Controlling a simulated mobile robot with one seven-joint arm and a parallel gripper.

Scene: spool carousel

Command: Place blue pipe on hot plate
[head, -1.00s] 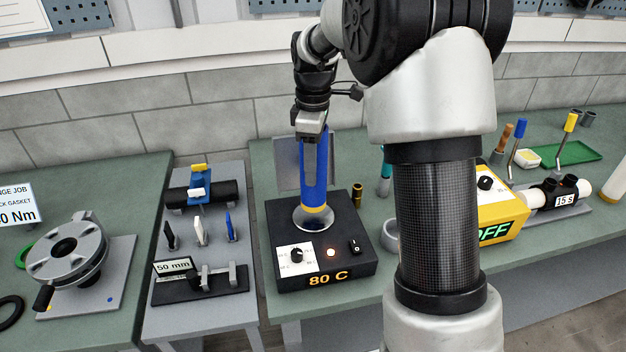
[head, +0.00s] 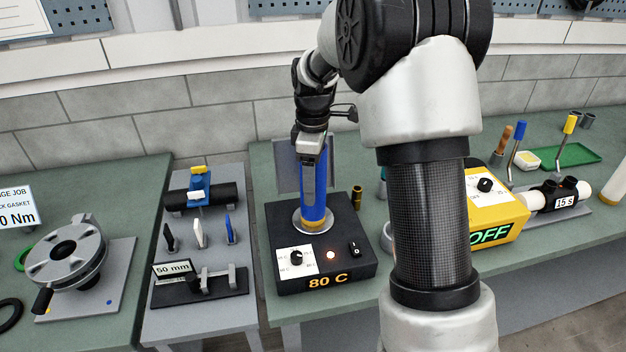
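The blue pipe (head: 314,185) stands upright over the round metal disc (head: 300,222) of the hot plate (head: 350,222). A yellow band rings its lower end, which appears to meet the disc. The hot plate is a black box with a dial, a lit lamp, a switch and an "80 C" readout. My gripper (head: 309,150) is at the top of the pipe, pointing down. Its fingers overlap the pipe's upper end and seem closed on it, though the far finger is hidden.
A small brass cylinder (head: 357,196) stands behind the hot plate's right side. The yellow "OFF" box (head: 497,215) is to the right, partly behind my arm. At left are the grey tool tray (head: 205,312) and a round metal flange (head: 68,252).

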